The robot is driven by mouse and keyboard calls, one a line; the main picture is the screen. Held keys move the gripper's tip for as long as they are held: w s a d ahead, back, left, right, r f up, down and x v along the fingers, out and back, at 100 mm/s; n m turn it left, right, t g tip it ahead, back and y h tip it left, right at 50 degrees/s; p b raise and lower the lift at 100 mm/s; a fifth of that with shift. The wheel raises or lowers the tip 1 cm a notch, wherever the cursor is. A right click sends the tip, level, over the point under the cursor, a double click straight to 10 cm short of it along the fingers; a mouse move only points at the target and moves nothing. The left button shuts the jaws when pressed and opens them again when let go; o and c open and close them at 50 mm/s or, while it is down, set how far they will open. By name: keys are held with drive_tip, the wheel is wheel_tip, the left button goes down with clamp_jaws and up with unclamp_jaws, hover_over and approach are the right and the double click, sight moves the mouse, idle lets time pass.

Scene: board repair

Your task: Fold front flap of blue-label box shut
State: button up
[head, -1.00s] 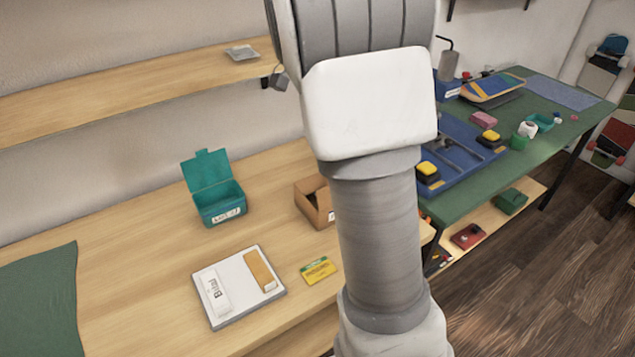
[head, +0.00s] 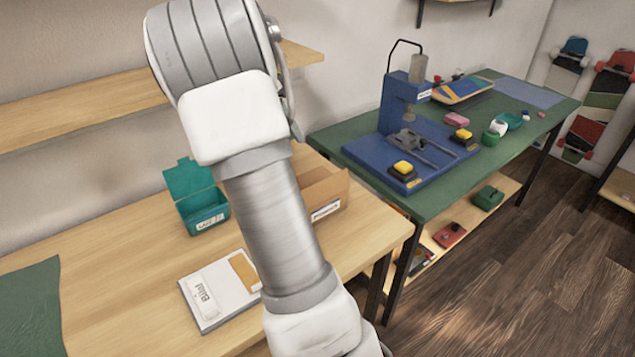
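A brown cardboard box (head: 325,192) with a pale label on its front stands on the wooden table, partly behind my arm. Its left part is hidden, and its flaps cannot be told apart clearly. A teal box (head: 203,208) with a white label stands to its left, its lid (head: 189,178) raised. I cannot make out a blue label on either box. My arm crosses the middle of the view in front of the table. My gripper is not in view.
A green bench (head: 340,138) at the right holds a blue press (head: 400,105). A wooden shelf (head: 80,112) hangs above the table.

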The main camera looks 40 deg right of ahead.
sight(324, 181)
drive_tip(key=b+x, duration=0.3)
drive_tip(key=x, duration=1.3)
drive_tip(key=shift+s+d+f+b, duration=0.15)
drive_tip(key=shift+s+f+b, duration=0.1)
drive_tip(key=shift+b, duration=0.15)
clamp_jaws()
idle(0.5)
